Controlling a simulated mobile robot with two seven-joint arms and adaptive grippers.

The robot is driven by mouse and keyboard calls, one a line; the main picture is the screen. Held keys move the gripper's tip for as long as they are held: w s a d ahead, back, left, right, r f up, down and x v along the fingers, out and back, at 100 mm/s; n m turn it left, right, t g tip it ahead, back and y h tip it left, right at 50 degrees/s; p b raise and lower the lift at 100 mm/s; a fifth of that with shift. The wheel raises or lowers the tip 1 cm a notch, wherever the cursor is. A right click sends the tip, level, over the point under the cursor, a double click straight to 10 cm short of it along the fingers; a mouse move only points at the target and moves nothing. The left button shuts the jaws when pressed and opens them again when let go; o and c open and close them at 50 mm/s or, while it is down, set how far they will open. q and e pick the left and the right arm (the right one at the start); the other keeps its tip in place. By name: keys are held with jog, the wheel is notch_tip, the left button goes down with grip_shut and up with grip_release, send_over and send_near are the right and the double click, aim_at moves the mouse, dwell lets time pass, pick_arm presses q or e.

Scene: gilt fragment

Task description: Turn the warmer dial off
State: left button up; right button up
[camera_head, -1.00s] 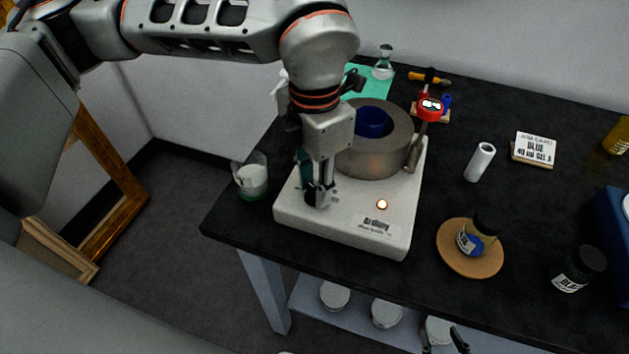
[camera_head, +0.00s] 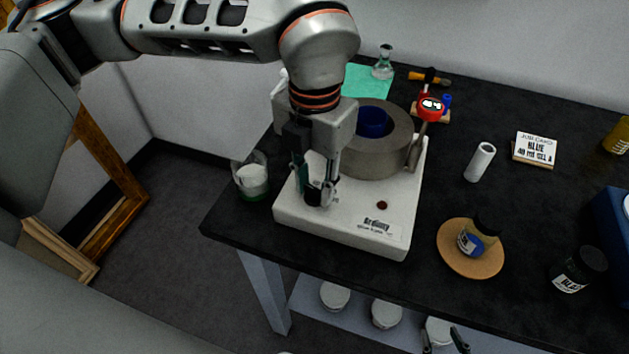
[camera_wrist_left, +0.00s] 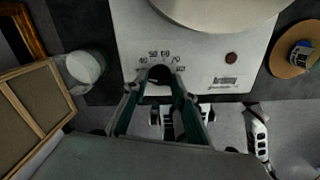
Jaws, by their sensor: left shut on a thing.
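The warmer (camera_head: 345,233) is a white box with a grey ring-shaped block (camera_head: 385,150) on top and a blue pot (camera_head: 372,122) inside it. Its dark dial (camera_wrist_left: 160,73) shows in the left wrist view between my left fingertips, with printed numbers around it. My left gripper (camera_head: 321,193) points down over the warmer's left front and is shut on the dial, mostly hiding it in the head view. The indicator light (camera_head: 382,205) is dark red, unlit. My right gripper (camera_head: 444,341) shows only as two separated fingertips at the bottom edge, empty.
A beaker of white stuff (camera_head: 251,181) stands left of the warmer at the table edge. A red-headed thermometer (camera_head: 431,107) stands at the block's right. A cork coaster (camera_head: 460,262) with a small jar (camera_head: 470,243) and a white roll (camera_head: 480,162) lie to the right.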

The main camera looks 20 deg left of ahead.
aim_at(315, 189)
pick_arm(q)
jog(key=o, duration=1.1)
notch_tip(315, 189, up, 12)
